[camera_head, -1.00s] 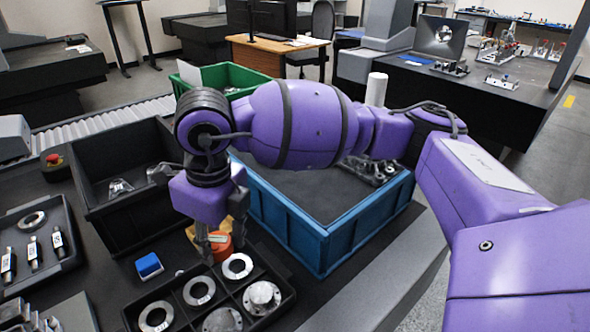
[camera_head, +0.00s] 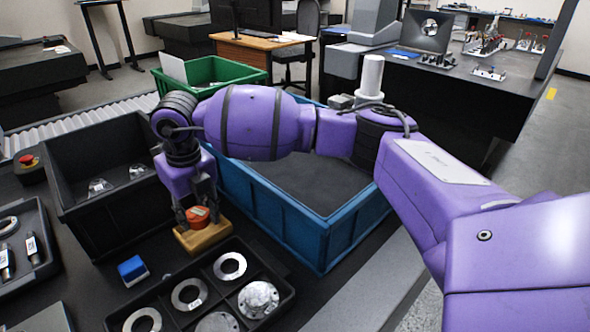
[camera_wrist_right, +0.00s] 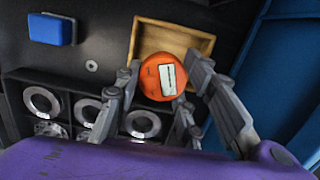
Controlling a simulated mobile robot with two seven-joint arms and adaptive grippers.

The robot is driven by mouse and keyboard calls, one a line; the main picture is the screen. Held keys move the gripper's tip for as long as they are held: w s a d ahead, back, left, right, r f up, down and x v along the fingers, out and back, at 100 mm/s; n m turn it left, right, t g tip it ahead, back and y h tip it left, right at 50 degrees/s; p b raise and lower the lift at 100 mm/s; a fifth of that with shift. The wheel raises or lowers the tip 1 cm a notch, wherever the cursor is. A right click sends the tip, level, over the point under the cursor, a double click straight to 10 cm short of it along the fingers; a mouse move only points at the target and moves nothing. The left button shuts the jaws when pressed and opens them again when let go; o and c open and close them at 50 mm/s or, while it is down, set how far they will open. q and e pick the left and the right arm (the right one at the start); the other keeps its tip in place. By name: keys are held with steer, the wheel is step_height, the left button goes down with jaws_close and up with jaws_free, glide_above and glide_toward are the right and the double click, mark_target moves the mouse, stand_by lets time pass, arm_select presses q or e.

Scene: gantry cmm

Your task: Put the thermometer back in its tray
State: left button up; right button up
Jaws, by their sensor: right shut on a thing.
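The thermometer is a round orange device with a small pale display (camera_head: 198,218); the wrist view shows it face-on (camera_wrist_right: 160,78). My right gripper (camera_head: 197,210) is shut on it, with one finger on each side. Its tray is a small wooden box (camera_head: 206,240), which also shows in the wrist view (camera_wrist_right: 183,37). In the head view the thermometer is at the tray, over its left part. In the wrist view it overlaps the tray's near edge. I cannot tell whether it touches the tray. My left gripper is out of view.
A black compartment tray with metal rings (camera_head: 275,291) stands just in front. A blue block (camera_head: 132,270) lies to the left. A black bin (camera_head: 85,226) is at the left, and a blue bin (camera_head: 318,235) stands close to the right.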

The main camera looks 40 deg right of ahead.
mark_target(204, 236)
steer(key=shift+w+d+f, duration=0.15)
steer(key=shift+w+f, duration=0.15)
steer(key=shift+f, duration=0.2)
steer(key=shift+w+d+f, duration=0.1)
steer(key=shift+w+f, duration=0.15)
steer(key=shift+f, duration=0.25)
step_height(204, 236, down, 3)
steer(key=shift+w+d+f+b, duration=0.1)
steer(key=shift+f+b, duration=0.05)
steer(key=shift+b, duration=0.2)
steer(key=shift+f, duration=0.2)
steer(key=shift+f, duration=0.15)
steer(key=o, duration=1)
steer(key=shift+c, duration=0.2)
steer(key=o, duration=0.3)
steer(key=shift+f, duration=0.15)
